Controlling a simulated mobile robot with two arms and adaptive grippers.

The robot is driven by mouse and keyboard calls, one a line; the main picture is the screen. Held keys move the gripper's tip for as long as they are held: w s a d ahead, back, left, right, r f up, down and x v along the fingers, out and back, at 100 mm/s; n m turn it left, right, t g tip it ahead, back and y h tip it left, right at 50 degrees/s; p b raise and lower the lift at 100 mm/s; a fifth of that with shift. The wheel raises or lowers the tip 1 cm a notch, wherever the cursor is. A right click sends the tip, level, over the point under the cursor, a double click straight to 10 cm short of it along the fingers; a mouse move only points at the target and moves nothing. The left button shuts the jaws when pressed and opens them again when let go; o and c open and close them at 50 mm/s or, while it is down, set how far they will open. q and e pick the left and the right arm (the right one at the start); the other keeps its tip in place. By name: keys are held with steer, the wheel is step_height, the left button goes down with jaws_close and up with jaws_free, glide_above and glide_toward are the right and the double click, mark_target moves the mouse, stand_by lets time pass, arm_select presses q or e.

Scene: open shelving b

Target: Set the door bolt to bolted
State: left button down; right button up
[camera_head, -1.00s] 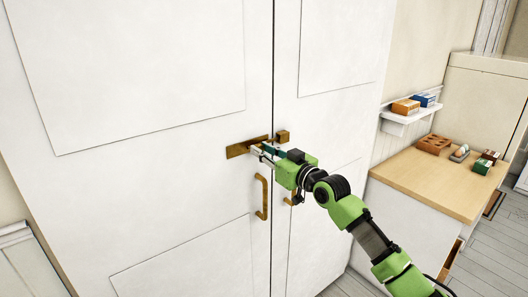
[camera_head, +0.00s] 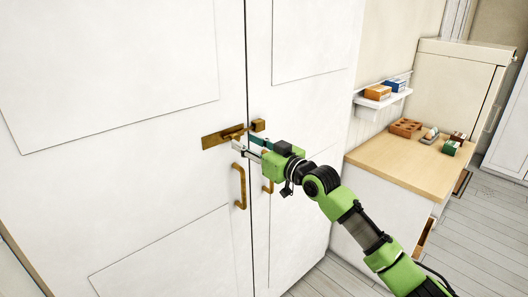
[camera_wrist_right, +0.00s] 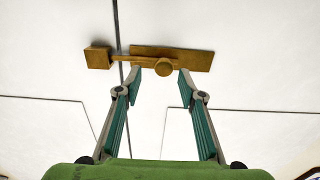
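The brass bolt has a flat plate (camera_head: 214,140) on the left white door and a square keeper block (camera_head: 258,125) on the right door. In the right wrist view, the round knob (camera_wrist_right: 165,67) sits at the plate's lower edge. A thin rod (camera_wrist_right: 122,58) runs from the plate across the door gap to the keeper; whether its tip is inside is unclear. My right gripper (camera_head: 245,146) is open and empty in front of the bolt. In the wrist view its fingertips (camera_wrist_right: 160,74) stand on either side of the knob, apparently apart from it. My left gripper is out of view.
Brass pull handles (camera_head: 239,187) sit below the bolt, the right one partly hidden by my gripper. On the right, a wooden counter (camera_head: 390,168) holds several small items, below a small wall shelf (camera_head: 375,105) with boxes. Space before the doors is clear.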

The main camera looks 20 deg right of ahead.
steer(key=v, duration=0.8)
steer(key=shift+s, duration=0.35)
steer(key=shift+d, duration=0.15)
